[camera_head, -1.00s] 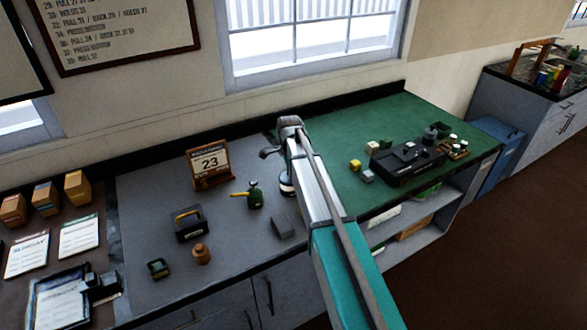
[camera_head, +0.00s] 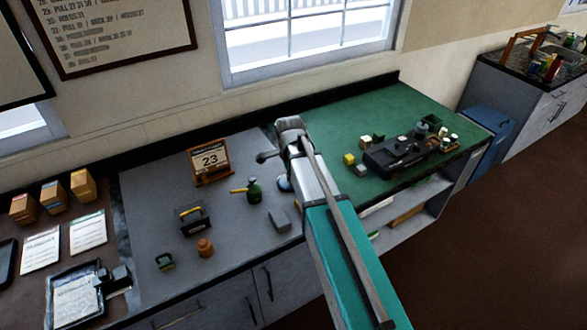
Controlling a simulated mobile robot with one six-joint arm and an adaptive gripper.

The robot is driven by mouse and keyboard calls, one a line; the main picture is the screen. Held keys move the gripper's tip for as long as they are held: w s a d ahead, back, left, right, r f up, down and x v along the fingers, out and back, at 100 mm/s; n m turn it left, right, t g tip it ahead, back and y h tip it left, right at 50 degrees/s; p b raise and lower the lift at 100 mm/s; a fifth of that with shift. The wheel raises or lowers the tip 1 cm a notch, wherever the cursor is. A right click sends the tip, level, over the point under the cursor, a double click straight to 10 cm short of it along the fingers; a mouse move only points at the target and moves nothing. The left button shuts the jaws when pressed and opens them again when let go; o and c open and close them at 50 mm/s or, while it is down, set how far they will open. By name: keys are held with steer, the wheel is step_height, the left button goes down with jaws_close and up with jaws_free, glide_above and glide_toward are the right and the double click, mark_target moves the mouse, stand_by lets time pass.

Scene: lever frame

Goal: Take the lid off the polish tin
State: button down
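I cannot tell for sure which object is the polish tin. A pale, round, tin-like thing (camera_head: 285,183) shows partly from behind my arm, on the right side of the grey bench top; it could also be a part of my arm. A small brown round pot (camera_head: 205,248) with a narrower top stands near the bench's front edge. The end of my arm, with my gripper (camera_head: 267,156), is above the grey top near the green mat. The fingers are too small and hidden to read, and nothing is clearly held.
On the grey bench (camera_head: 150,215) are a calendar (camera_head: 210,160), a green can with a yellow spout (camera_head: 253,190), a black handled box (camera_head: 193,220), a grey block (camera_head: 279,219) and a small green box (camera_head: 165,262). A black device (camera_head: 395,155) and small blocks occupy the green mat (camera_head: 335,125).

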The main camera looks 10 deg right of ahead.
steer(key=shift+s, duration=0.1)
stand_by(0.6)
step_height(320, 180, down, 6)
steer(key=b, duration=0.6)
steer(key=shift+s, duration=0.2)
steer(key=shift+d, duration=0.1)
